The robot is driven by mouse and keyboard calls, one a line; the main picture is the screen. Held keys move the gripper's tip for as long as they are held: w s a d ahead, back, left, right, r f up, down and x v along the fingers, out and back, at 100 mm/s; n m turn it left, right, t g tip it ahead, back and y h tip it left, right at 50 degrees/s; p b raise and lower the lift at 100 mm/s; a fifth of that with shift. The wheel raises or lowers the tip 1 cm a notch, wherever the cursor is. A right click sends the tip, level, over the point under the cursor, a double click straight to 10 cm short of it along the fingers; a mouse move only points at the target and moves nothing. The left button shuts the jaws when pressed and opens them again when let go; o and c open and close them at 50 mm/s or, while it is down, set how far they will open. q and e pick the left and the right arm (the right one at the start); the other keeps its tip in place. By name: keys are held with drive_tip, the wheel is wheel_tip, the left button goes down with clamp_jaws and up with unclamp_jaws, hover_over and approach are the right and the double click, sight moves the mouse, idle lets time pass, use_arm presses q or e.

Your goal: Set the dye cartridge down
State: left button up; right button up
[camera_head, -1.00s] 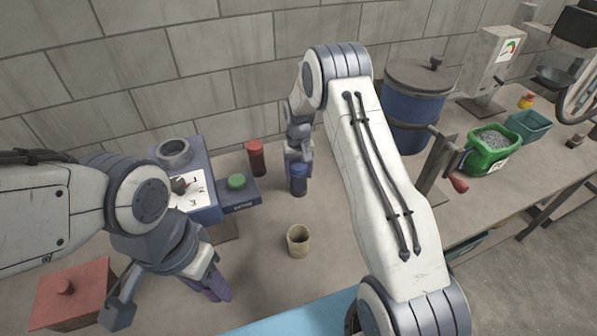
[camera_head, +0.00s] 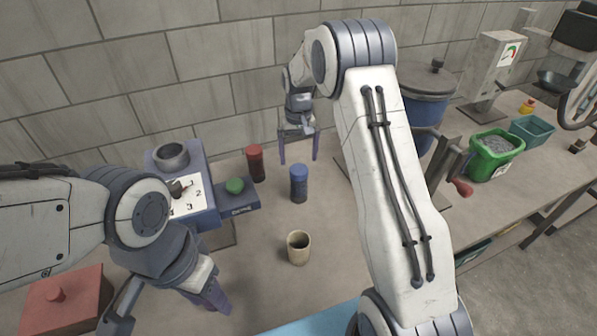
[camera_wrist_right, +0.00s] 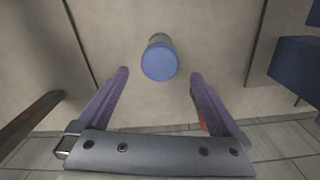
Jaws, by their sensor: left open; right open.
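A dye cartridge, a dark cylinder with a blue top (camera_head: 299,184), stands upright on the bench. My right gripper (camera_head: 299,161) is open and empty behind and above it, apart from it. In the right wrist view the blue cartridge (camera_wrist_right: 158,60) is seen top-on, centred just beyond the open fingertips (camera_wrist_right: 159,73). A red cartridge (camera_head: 255,163) stands upright to its left, by the blue-grey device. My left gripper (camera_head: 213,298) is open at the lower left, its fingers partly hidden behind its own wrist.
A beige cup (camera_head: 298,247) stands in front of the blue cartridge. The blue-grey device (camera_head: 202,216) bears a numbered dial and a green button (camera_head: 234,185). A red lidded box (camera_head: 62,303) is at the lower left. A blue drum (camera_head: 424,110) stands right of my right arm.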

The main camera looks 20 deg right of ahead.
drive_tip(key=shift+r, duration=1.4)
